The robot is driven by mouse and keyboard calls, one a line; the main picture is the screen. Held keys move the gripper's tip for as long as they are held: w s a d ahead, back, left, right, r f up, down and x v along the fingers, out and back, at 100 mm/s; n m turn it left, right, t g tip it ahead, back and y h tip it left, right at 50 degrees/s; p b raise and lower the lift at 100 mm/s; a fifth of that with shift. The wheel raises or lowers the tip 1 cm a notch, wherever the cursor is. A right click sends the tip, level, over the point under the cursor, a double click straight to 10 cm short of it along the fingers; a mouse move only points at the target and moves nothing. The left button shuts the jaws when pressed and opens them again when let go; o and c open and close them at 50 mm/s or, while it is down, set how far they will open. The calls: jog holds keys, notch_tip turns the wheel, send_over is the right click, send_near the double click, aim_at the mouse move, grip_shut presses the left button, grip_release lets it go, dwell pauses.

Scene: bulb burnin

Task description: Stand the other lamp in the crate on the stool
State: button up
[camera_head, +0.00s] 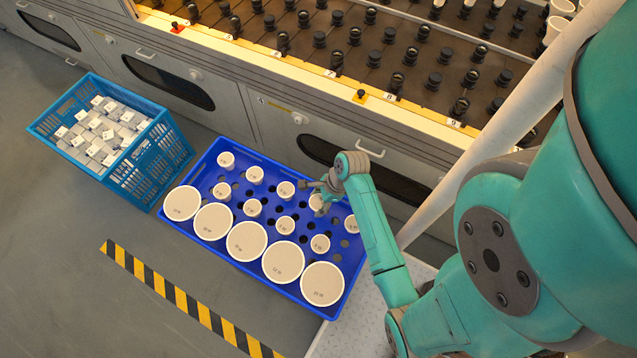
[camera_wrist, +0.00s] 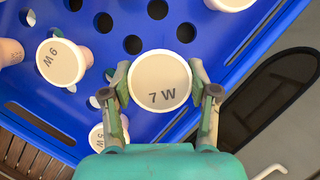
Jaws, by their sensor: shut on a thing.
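My gripper (camera_head: 326,186) is shut on a small round-faced white lamp marked 7 W (camera_wrist: 160,82). Its fingers (camera_wrist: 162,92) press on two sides of the lamp. In the head view the lamp (camera_head: 316,203) is partly hidden by the gripper, over the right part of a blue crate with round holes (camera_head: 204,166). I cannot tell whether its lower end is in a hole or clear of it. Several small lamps and a front row of large lamps (camera_head: 246,241) stand in this crate. A neighbouring small lamp (camera_wrist: 61,64) is left of my gripper in the wrist view. No stool is clearly visible.
Another blue crate (camera_head: 150,155), with slatted sides and small white boxes, stands at the left. A long bench (camera_head: 270,100) with cabinet doors, handles and rows of black sockets runs behind. A yellow-black stripe (camera_head: 170,290) marks open grey floor in front.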

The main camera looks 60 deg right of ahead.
jog(key=shift+f, duration=1.8)
jog(key=o, duration=1.2)
jog(key=shift+o, duration=0.2)
jog(key=v, duration=1.2)
jog(key=shift+f, duration=0.15)
